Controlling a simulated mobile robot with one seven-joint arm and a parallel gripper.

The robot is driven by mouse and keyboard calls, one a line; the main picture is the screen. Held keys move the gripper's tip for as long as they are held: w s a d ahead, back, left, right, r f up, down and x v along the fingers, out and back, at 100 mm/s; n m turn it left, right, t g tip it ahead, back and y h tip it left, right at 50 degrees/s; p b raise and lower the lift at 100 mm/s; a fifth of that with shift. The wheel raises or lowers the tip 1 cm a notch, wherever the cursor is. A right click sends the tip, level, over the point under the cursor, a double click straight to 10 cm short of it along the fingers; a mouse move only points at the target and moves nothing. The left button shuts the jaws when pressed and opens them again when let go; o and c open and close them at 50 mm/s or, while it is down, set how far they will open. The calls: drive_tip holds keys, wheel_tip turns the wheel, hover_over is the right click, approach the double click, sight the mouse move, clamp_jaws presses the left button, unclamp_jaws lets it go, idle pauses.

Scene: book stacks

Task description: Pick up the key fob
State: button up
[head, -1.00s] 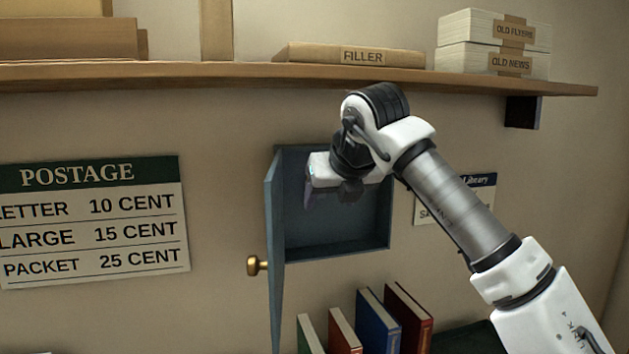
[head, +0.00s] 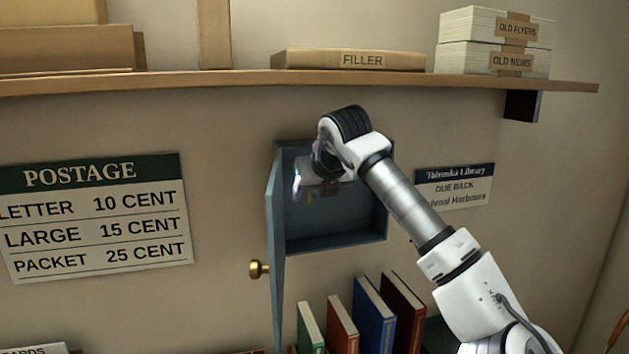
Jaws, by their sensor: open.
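I cannot make out a key fob in the head view. A blue-grey wall cabinet (head: 335,244) stands open, its door (head: 276,250) with a brass knob (head: 258,269) swung out to the left. The part of its floor that shows looks bare; its upper part is hidden behind my arm. My gripper (head: 307,194) is at the upper left of the cabinet opening, close to the door's inner side. It is open, and I see nothing held in it.
Several upright books (head: 372,312) stand below the cabinet. A wooden shelf (head: 230,82) runs above my arm, bearing a FILLER box (head: 350,60) and paper stacks (head: 495,42). A postage sign (head: 95,215) hangs left, a library notice (head: 454,187) right.

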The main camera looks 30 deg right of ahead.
drive_tip(key=c, duration=1.1)
drive_tip(key=shift+o, duration=0.2)
drive_tip(key=shift+r+b, duration=0.15)
drive_tip(key=shift+b, duration=0.3)
